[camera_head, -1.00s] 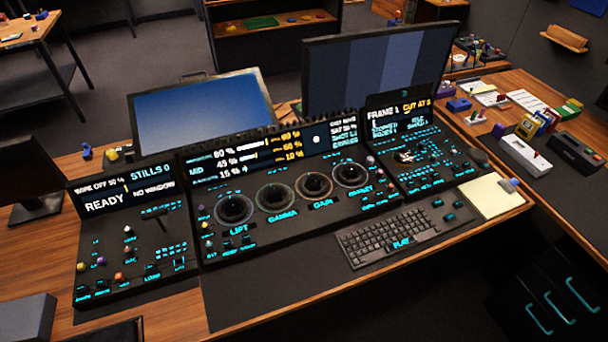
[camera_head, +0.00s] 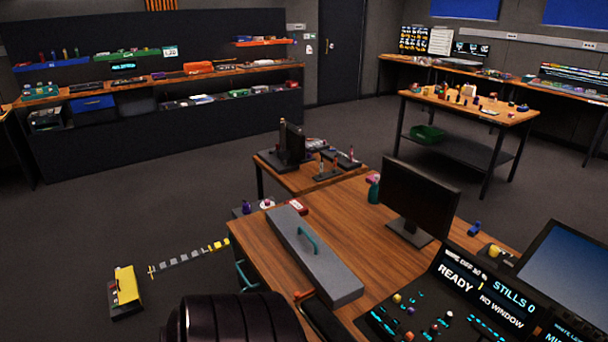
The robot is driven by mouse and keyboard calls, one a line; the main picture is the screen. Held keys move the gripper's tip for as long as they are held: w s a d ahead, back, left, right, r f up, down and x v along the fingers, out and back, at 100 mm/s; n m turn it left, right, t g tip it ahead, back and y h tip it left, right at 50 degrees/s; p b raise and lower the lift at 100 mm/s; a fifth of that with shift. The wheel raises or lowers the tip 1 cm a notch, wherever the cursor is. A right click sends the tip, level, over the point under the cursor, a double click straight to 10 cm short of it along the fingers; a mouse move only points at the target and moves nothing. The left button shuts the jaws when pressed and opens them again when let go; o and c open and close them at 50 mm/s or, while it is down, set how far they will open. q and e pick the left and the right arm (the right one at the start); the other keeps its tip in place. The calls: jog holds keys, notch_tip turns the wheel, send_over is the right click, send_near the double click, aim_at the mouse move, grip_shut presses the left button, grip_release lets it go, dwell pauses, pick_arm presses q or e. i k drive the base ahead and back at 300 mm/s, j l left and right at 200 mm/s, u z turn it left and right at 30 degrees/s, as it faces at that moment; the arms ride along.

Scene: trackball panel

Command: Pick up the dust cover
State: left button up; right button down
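A long grey box-like cover with a teal handle on top (camera_head: 315,258) lies on the left end of the wooden desk. It looks like the dust cover. It sits flat, running diagonally, with nothing on it. Neither of my grippers shows in the head view. A dark ribbed rounded part at the bottom edge looks like my own arm, just in front of the desk's near edge.
The control panel (camera_head: 440,310) is to the right of the cover, with a black monitor (camera_head: 418,200) behind it. A dark tray-like item (camera_head: 325,318) lies beside the cover's near side. A yellow-and-black case (camera_head: 124,291) is on the floor at left. Open floor lies beyond.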

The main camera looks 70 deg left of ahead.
aim_at(337, 285)
jog(key=u, duration=2.2)
jog(key=i+j+z, duration=0.15)
jog(key=z, duration=0.7)
jog(key=i+j+z, duration=0.2)
jog(key=j+z, duration=0.25)
jog(key=j, duration=0.65)
jog(key=j+z, duration=0.5)
jog(key=j, duration=0.6)
